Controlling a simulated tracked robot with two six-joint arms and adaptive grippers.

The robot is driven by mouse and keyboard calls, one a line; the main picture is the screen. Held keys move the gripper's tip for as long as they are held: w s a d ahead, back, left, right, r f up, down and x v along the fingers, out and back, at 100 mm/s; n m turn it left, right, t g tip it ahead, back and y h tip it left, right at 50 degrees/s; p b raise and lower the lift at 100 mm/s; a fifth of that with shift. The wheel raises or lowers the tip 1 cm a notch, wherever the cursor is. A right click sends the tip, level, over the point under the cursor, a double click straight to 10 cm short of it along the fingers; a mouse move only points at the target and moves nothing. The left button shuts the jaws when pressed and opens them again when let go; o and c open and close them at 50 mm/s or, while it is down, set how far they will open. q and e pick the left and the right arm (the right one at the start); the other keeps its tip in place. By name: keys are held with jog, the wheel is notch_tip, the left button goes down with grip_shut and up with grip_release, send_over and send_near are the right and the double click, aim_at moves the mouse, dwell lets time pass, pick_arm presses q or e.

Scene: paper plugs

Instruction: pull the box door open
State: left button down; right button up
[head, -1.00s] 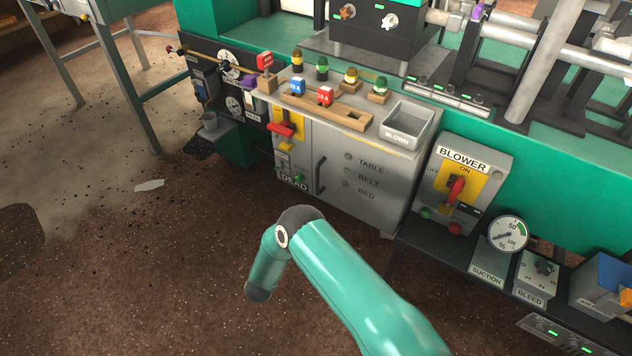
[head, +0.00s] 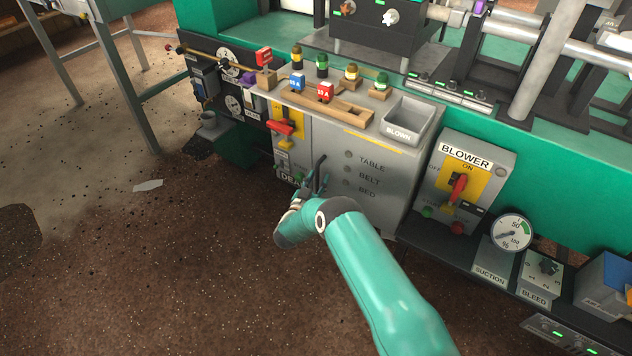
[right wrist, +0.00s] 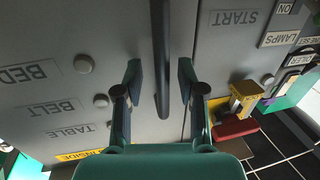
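The grey box door (head: 385,190) bears the labels TABLE, BELT and BED and looks shut. Its dark upright bar handle (head: 320,168) is near the door's left edge. My right gripper (head: 316,186) is at the handle's lower part in the head view and partly covers it. In the right wrist view my right gripper (right wrist: 160,78) is open, one finger on each side of the handle (right wrist: 161,50). Gaps show between the bar and both fingers. My left gripper is not in view.
A red-handled switch (head: 281,128) is on the panel left of the door. Fuse blocks in a wooden rack (head: 350,117) and a grey BLOWN bin (head: 405,122) stand on top of the box. The BLOWER switch box (head: 465,180) is to the right. Floor in front is clear.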

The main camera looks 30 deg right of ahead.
jog(key=shift+w+d, duration=0.1)
jog(key=shift+d, duration=0.1)
grip_shut()
